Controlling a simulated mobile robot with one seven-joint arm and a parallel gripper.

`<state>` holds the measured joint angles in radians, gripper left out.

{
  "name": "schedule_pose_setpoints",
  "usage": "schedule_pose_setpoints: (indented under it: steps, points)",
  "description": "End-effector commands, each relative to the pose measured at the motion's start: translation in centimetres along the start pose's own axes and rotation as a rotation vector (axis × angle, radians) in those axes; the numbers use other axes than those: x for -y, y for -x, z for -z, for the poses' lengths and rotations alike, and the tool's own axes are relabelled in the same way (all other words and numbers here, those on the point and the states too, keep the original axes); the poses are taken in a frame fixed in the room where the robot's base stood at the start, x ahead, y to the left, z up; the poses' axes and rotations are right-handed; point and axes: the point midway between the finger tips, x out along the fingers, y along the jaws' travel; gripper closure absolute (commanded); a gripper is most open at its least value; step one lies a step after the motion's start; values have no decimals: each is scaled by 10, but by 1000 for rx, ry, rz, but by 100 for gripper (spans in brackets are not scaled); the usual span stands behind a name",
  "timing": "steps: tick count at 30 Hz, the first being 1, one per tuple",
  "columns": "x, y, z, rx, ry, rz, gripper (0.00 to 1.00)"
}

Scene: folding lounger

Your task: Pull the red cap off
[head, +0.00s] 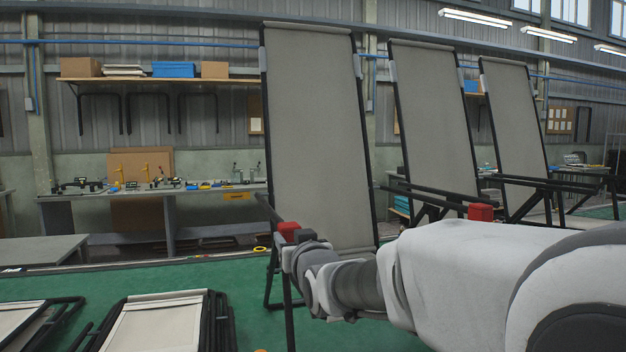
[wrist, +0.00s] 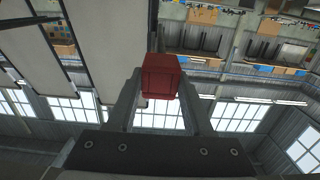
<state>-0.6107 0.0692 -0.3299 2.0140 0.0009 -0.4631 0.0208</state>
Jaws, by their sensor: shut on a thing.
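A red cap (wrist: 160,77) sits between the two fingers of my gripper (wrist: 160,95) in the wrist view. The fingers are shut on it, one on each side. A dark bar shows behind the cap in that view. In the head view a red cap (head: 289,230) shows at the front end of the nearest lounger's (head: 318,130) black armrest, just above my wrist. My gripper's fingers are mostly hidden there by the wrist. Whether the cap is still seated on the bar is hard to tell.
Another red cap (head: 480,212) is on the second lounger (head: 432,115), above my arm. A third lounger (head: 512,120) stands at the right. A folded frame (head: 155,322) lies at lower left. A workbench (head: 160,195) with tools runs along the wall.

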Motion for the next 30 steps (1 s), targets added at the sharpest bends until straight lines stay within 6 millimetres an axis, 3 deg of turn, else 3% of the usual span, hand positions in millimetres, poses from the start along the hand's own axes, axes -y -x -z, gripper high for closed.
schedule_pose_setpoints:
  steps: [30]
  points:
    - [0, 41, 0, 0, -1, 0, 100]
